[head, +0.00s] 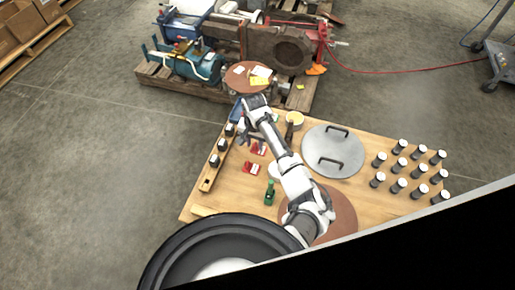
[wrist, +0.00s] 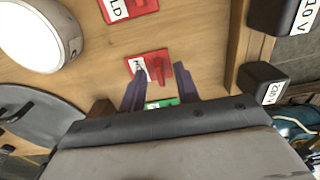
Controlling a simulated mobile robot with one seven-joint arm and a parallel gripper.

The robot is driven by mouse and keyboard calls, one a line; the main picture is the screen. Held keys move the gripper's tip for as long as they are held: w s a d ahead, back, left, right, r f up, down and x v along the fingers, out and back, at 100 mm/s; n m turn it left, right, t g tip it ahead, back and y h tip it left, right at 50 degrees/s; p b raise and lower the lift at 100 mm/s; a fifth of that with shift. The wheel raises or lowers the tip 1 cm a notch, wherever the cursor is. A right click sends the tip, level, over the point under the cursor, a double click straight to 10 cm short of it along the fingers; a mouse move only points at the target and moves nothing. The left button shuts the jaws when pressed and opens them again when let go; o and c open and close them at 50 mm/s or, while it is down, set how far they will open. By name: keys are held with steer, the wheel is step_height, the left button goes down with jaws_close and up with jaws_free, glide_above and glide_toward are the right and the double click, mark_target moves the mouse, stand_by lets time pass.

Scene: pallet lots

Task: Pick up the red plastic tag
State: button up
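Two red tags with white labels lie on the wooden table. The far one (head: 259,149) is close to my gripper (head: 249,139) in the head view; the nearer one (head: 251,168) lies apart from it. In the wrist view, my gripper (wrist: 159,70) is open, its two dark fingers on either side of one red tag (wrist: 142,66). I cannot tell whether they touch it. The other red tag (wrist: 130,8), lettered "LD" where visible, is at the top edge. A green labelled piece (wrist: 160,103) shows between the fingers, partly hidden by my gripper.
A wooden rack (head: 208,178) with black labelled blocks (wrist: 266,83) stands beside the tags. A white round object (wrist: 38,32) is nearby.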

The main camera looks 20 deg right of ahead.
jaws_close()
steer(key=shift+r, duration=0.1)
stand_by(0.3)
